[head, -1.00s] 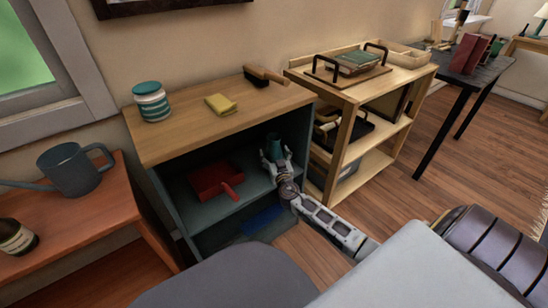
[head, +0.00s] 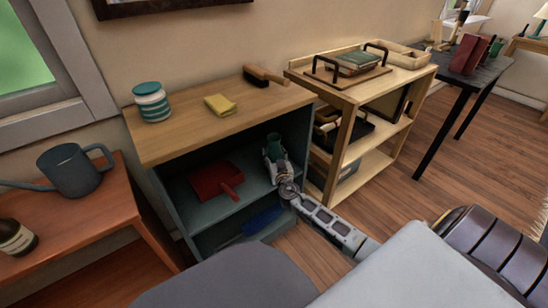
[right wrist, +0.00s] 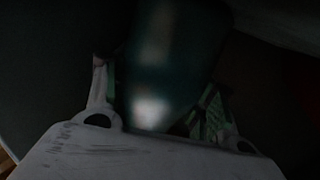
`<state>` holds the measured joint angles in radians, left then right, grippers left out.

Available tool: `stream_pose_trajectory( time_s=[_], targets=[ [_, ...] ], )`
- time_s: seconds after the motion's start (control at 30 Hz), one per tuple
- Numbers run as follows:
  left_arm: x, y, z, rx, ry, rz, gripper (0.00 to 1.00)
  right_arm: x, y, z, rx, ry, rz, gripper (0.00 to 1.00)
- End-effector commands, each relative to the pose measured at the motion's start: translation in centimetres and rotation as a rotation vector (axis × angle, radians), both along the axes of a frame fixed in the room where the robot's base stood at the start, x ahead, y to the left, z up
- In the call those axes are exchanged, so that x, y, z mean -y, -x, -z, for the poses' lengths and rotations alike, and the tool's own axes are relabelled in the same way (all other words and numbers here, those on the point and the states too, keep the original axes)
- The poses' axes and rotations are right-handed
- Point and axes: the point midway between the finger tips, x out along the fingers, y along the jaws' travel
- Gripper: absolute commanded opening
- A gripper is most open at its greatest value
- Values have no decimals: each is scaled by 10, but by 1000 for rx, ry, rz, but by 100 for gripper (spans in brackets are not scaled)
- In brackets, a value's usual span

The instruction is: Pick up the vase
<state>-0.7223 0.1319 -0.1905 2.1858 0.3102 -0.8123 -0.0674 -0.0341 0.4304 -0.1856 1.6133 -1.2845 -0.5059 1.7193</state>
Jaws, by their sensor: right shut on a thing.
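The vase (head: 274,143) is a small dark green vessel inside the blue-grey shelf unit, near the right end of its upper shelf. My right gripper (head: 275,155) reaches in from the front and is shut on the vase. In the right wrist view the dark, glossy vase (right wrist: 165,70) stands between the two fingers, and the picture is very dark. I cannot tell whether the vase touches the shelf. My left gripper is not in view.
A red dustpan (head: 215,180) lies left of the vase on the same shelf (head: 245,190). A blue brush (head: 262,220) lies below. The wooden top (head: 200,125) overhangs, holding a striped jar (head: 151,102), yellow sponge (head: 220,104) and brush (head: 262,76). A wooden rack (head: 350,130) stands to the right.

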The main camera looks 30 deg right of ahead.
Motion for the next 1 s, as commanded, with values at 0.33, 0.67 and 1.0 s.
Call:
stream_pose_trajectory(
  time_s=[0.33,0.67,1.0],
  targets=[
    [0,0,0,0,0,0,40,0,0,-2,2,1,0,15],
    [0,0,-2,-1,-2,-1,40,0,0,-6,3,-1,0,15],
    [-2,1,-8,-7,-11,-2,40,0,0,-19,3,-1,0,15]
  ],
)
